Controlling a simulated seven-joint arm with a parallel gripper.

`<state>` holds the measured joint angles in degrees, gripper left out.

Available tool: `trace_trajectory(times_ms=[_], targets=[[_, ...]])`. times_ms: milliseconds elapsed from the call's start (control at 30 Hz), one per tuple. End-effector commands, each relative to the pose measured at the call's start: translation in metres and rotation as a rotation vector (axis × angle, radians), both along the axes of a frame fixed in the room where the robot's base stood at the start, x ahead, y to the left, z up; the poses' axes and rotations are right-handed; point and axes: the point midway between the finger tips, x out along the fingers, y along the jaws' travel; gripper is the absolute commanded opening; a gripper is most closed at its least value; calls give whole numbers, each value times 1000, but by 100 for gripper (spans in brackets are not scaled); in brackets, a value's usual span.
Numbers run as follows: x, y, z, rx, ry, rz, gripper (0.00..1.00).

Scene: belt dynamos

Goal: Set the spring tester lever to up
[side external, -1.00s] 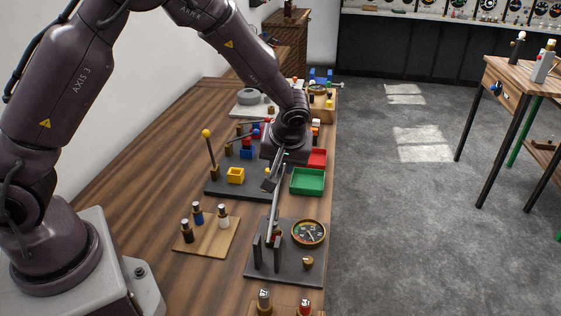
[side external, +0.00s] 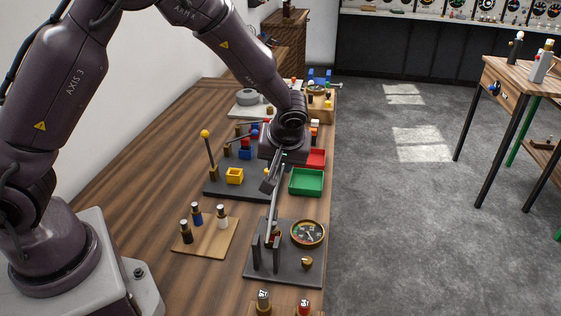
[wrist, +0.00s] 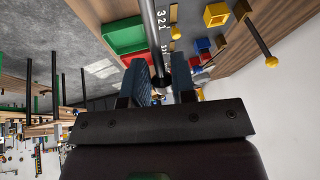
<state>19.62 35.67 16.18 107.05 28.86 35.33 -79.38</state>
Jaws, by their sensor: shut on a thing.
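The spring tester is a dark base plate (side external: 262,268) with two upright posts and a round brass-rimmed dial (side external: 308,233). Its long grey metal lever (side external: 273,212) runs from between the posts toward the back of the bench, with a small green tip. My gripper (side external: 272,178) is shut on the lever near its far end. In the wrist view the lever (wrist: 149,25) passes between the fingers of my gripper (wrist: 160,85), with white number marks beside it. The lever's exact tilt is hard to judge.
A green tray (side external: 307,182) and a red tray (side external: 316,159) lie right of my gripper. A dark board (side external: 222,188) with a yellow-knobbed stick and a yellow cup (side external: 235,176) is on the left. A wooden block (side external: 205,243) with several pegs stands left of the tester.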

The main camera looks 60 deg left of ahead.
Motion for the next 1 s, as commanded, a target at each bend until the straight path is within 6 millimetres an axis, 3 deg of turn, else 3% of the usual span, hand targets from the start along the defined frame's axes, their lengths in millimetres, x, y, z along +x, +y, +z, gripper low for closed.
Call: trace_trajectory(times_ms=[333, 1000], targets=[[-12, -2, 12, 83, -57, 14, 0], [-39, -30, 46, 298, -275, 11, 0]])
